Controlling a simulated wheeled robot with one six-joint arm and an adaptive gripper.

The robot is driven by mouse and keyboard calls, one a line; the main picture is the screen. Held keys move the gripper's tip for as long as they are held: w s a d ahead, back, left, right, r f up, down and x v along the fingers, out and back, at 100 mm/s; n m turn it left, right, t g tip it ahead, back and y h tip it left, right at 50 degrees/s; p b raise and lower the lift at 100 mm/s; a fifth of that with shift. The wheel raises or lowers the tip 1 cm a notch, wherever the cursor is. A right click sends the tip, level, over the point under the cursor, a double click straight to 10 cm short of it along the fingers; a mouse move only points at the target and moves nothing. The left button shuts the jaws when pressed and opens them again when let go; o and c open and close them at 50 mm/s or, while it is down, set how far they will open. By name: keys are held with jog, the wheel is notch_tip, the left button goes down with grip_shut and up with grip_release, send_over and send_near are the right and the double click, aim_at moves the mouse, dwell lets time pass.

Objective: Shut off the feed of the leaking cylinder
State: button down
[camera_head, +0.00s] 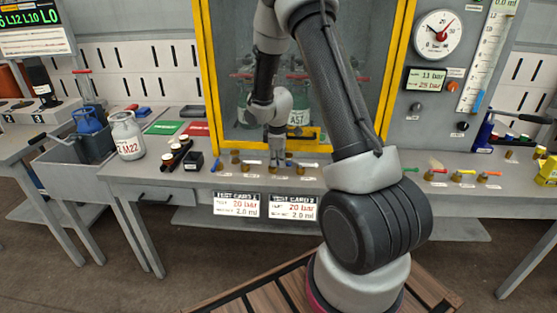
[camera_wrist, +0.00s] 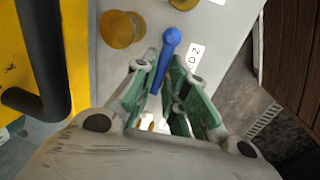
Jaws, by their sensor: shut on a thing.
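My gripper (camera_head: 279,160) reaches down to the bench front, before the yellow-framed cabinet. In the wrist view its green-sided fingers (camera_wrist: 160,84) are shut on a blue lever (camera_wrist: 170,40), whose rounded end sticks out beyond them. A partly hidden label ending in "2" (camera_wrist: 194,58) lies beside the lever. A brass knob (camera_wrist: 119,29) is close by on the left. Behind the cabinet glass stand grey-green cylinders, one marked like "A51" (camera_head: 299,116) and another (camera_head: 246,105) to its left. My arm hides part of the cabinet. I cannot see which cylinder leaks.
A black cabinet handle (camera_wrist: 45,55) is close left of my gripper. Coloured levers (camera_head: 464,172) stand on the bench to the right. A pressure dial (camera_head: 438,36) and a digital display (camera_head: 427,79) are on the right panel. A white cylinder (camera_head: 127,136) stands at left.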

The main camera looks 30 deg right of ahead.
jog(key=m, duration=0.4)
jog(key=shift+s+a+g+h, duration=0.2)
jog(key=shift+a+g+h, duration=0.1)
jog(key=shift+a, duration=0.1)
jog(key=m, duration=0.2)
jog(key=a+m+g, duration=0.1)
jog(key=m, duration=0.2)
jog(key=shift+m, duration=0.3)
jog(key=m, duration=0.3)
jog(key=shift+a+m+g, duration=0.3)
jog(key=shift+a, duration=0.05)
jog(key=shift+w+a+m+g, duration=0.15)
jog(key=shift+a+m+g, duration=0.05)
jog(key=shift+m, duration=0.9)
jog(key=shift+w+a+m+g, duration=0.1)
jog(key=shift+a+m+g, duration=0.1)
jog(key=shift+m, duration=0.9)
jog(key=c, duration=1.5)
grip_release()
